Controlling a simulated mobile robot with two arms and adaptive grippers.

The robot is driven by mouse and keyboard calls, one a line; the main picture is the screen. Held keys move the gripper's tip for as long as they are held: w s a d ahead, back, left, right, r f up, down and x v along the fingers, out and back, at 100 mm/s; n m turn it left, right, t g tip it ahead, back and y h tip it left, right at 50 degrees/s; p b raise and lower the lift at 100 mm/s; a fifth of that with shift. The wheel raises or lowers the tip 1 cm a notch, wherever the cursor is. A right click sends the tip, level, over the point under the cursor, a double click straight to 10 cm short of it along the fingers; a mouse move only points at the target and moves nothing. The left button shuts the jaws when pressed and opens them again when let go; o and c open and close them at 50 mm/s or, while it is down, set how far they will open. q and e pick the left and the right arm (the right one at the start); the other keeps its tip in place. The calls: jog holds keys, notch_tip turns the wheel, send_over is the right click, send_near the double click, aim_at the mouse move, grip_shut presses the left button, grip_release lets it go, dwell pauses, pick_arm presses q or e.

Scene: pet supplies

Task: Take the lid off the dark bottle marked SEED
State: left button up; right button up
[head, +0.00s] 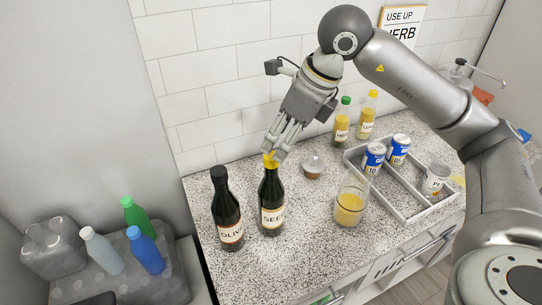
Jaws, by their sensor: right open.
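The dark bottle marked SEED (271,196) stands upright on the speckled counter, its cream label facing me. Its yellow lid (269,161) shows at the top of the neck. My right gripper (276,154) comes down from above with its fingers around or just beside the lid. The fingers are open, and they hide part of the lid, so I cannot tell whether they touch it. My left gripper is not in view.
A dark bottle marked OLIVE (227,212) stands close on the left. A glass of yellow liquid (350,205) and a small jar (313,167) stand to the right. A grey divided tray (404,213) holds cans.

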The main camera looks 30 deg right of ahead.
aim_at(272, 155)
jog(key=shift+a+f+p, duration=0.15)
jog(key=shift+f+p, duration=0.15)
jog(key=shift+f, duration=0.1)
jog(key=p+x, duration=0.1)
jog(key=x, duration=0.2)
jog(key=shift+a+f, duration=0.1)
jog(key=shift+f, duration=0.05)
jog(key=shift+w+f, duration=0.2)
jog(key=shift+f, duration=0.15)
jog(key=shift+c, duration=0.4)
jog(key=c, duration=0.8)
